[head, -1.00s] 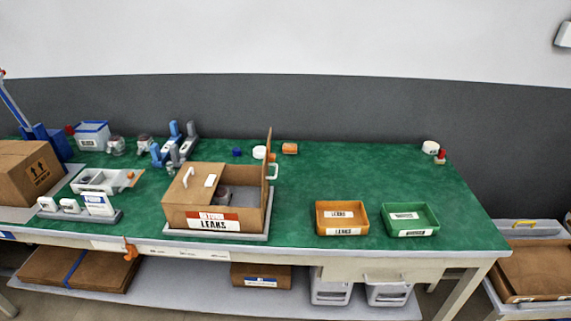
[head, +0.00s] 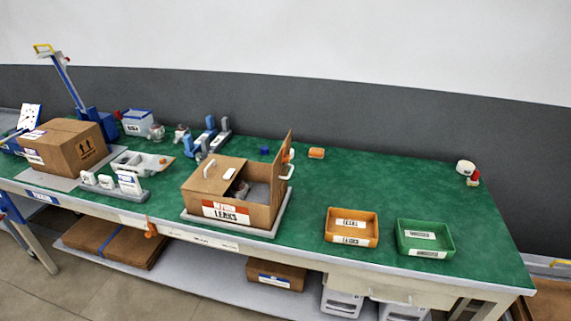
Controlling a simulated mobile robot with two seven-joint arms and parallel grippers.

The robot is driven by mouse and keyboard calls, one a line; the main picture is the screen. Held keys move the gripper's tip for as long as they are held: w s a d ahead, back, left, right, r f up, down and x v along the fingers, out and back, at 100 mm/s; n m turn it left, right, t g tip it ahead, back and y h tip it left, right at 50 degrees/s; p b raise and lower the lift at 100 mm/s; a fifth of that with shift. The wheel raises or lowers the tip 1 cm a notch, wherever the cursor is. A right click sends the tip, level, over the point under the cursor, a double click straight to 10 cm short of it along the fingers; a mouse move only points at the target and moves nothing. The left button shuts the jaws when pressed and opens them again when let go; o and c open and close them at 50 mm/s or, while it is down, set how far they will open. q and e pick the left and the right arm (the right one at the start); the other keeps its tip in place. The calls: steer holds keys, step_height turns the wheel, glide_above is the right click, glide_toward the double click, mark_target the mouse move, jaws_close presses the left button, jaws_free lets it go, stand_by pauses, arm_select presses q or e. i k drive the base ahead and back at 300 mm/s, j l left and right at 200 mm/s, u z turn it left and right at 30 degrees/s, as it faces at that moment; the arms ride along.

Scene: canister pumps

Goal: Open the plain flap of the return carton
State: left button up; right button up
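The return carton (head: 231,212) is a brown box with a red and white LEAKS label on its front, standing on a grey tray (head: 270,234) on the green bench. One flap (head: 217,174), on the left, lies flat over the carton's left part and bears a white handle and a white patch. The other flap (head: 283,165), on the right, stands upright with a white handle on its outer side. The carton's right part is open, and a greyish thing (head: 241,190) shows partly inside; the flap hides the rest. Neither of my grippers is in view.
An orange tray (head: 352,240) and a green tray (head: 426,251) stand right of the carton.

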mark_target(216, 174)
steer(key=i+j, duration=0.1)
steer(key=j, duration=0.85)
steer(key=i+j, duration=0.15)
steer(key=j, duration=0.35)
steer(key=i+j, duration=0.1)
steer(key=j, duration=0.4)
steer(key=l+z, duration=0.05)
